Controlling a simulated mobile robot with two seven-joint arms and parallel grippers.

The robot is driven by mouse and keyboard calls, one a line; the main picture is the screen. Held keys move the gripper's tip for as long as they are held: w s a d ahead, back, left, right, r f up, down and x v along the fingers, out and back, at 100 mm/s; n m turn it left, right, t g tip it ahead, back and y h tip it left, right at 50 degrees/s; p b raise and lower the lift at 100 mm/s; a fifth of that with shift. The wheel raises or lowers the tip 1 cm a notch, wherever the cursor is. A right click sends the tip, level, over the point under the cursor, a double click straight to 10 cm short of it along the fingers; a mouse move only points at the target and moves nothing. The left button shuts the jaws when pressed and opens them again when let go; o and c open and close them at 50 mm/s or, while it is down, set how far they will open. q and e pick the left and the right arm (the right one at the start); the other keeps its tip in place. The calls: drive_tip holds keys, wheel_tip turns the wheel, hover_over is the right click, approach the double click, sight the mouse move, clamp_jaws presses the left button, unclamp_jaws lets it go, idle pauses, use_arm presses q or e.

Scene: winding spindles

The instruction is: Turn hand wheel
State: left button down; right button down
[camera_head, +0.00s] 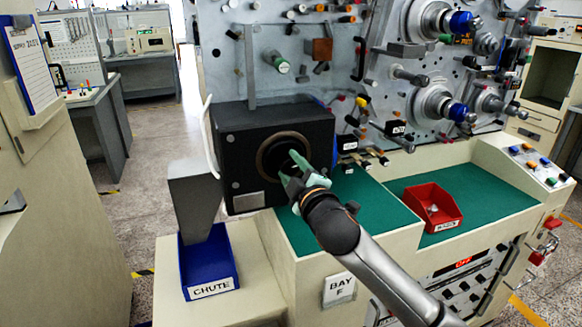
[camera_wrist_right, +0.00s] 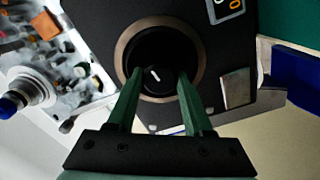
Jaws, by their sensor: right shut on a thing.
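The hand wheel is a black round knob with a white mark (camera_wrist_right: 158,76), seen in the right wrist view inside a dark round opening with a brownish ring (camera_head: 265,160). The ring is on the front of a black box (camera_head: 232,150) in the head view. My right gripper (camera_head: 289,168) reaches to the opening from the lower right. Its two green fingers stand on either side of the knob in the wrist view and are shut on it. In the head view the fingers and the dark opening hide the knob. My left gripper is not in view.
A grey metal chute (camera_head: 196,200) with a blue bin (camera_head: 210,283) stands left of the box. A red bin (camera_head: 433,222) sits on the green mat (camera_head: 475,218) to the right. A panel with spindles and knobs (camera_head: 235,70) rises behind the box.

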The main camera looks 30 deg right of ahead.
drive_tip(key=m, duration=0.4)
drive_tip(key=shift+m, duration=0.4)
idle(0.4)
drive_tip(key=shift+c, duration=1.5)
unclamp_jaws()
